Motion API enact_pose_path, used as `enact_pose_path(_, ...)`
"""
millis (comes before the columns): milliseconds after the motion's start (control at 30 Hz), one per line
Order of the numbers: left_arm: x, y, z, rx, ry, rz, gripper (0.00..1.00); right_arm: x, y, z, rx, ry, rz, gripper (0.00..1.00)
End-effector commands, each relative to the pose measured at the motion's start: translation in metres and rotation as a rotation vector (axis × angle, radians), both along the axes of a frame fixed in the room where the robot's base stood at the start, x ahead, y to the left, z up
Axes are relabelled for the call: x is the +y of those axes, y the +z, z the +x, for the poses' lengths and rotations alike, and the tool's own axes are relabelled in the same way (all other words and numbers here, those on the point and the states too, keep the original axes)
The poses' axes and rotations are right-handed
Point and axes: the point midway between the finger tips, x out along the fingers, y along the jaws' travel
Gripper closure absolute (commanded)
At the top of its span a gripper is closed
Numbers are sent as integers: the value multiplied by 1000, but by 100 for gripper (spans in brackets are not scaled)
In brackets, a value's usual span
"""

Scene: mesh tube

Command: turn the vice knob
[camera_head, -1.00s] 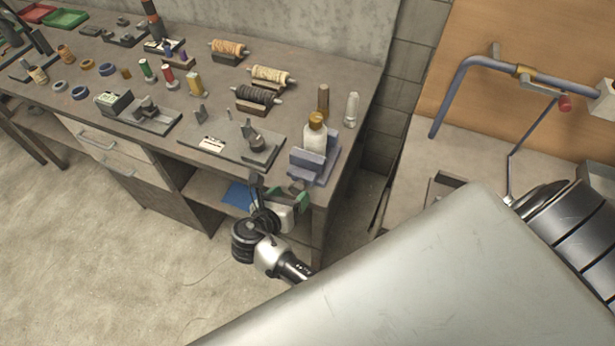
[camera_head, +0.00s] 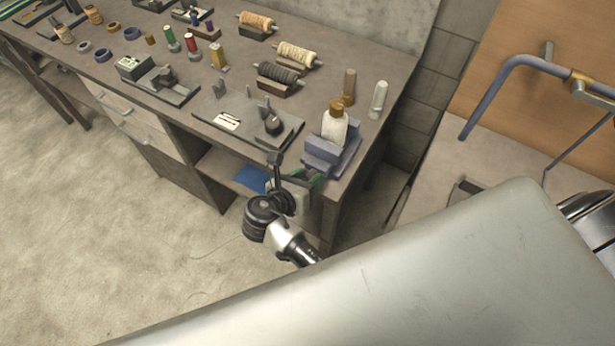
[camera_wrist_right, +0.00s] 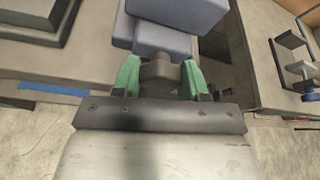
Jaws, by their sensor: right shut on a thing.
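The blue-grey vice (camera_head: 347,158) sits at the right front corner of the workbench, with a white bottle with a brown cap (camera_head: 334,125) standing at its jaws. In the right wrist view, the vice (camera_wrist_right: 178,12) is just ahead of my right gripper (camera_wrist_right: 160,76). The dark vice knob (camera_wrist_right: 158,71) lies between its green fingertips, and the gripper is shut on it. In the head view my right gripper (camera_head: 303,180) is at the bench's front edge, just below the vice; the knob is hidden there. My left gripper is not in view.
The workbench (camera_head: 225,90) carries several thread spools, a flat metal plate with fittings (camera_head: 245,118) and small tools. A wooden peg (camera_head: 348,85) and a pale peg (camera_head: 378,98) stand behind the vice. Open floor (camera_head: 90,200) lies in front.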

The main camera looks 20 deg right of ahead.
Motion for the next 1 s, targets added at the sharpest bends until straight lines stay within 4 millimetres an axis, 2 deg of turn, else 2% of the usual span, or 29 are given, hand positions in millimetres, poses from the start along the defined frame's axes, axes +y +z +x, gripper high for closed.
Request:
enact_pose_path(33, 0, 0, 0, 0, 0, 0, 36, -1, 0, 0, 0, -1, 0, 74)
enact_pose_path(100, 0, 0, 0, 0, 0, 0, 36, -1, 0, 0, 0, -1, 0, 81)
enact_pose_path(467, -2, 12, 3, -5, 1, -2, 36, -2, 2, 0, -65, 0, 49, 80)
enact_pose_path(700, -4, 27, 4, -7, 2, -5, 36, -3, 3, -2, -197, -1, 152, 80)
enact_pose_path(1000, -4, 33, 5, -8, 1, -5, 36, -3, 0, -2, -367, -2, 284, 80)
